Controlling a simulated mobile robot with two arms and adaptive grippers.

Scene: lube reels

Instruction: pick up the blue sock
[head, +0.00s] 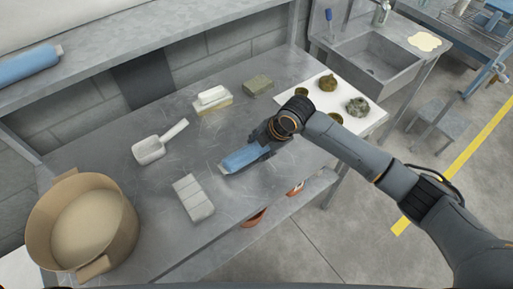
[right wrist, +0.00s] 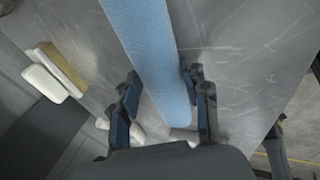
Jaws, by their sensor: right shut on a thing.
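The blue sock (head: 243,158) is a light blue, long, tube-like thing with a pale end, over the front middle of the grey metal bench. My right gripper (head: 264,146) is at its right end, shut on it. In the right wrist view the sock (right wrist: 148,50) runs between the two fingers of the gripper (right wrist: 162,90). I cannot tell whether the sock is clear of the bench top. My left gripper is not in view.
On the bench (head: 130,185) are a white scoop (head: 152,148), a grey ribbed block (head: 193,197), a white-and-yellow block (head: 213,100), a green-grey block (head: 258,85) and a tan tub (head: 120,225). A white board (head: 345,88) holds several small items. A sink (head: 375,60) stands behind.

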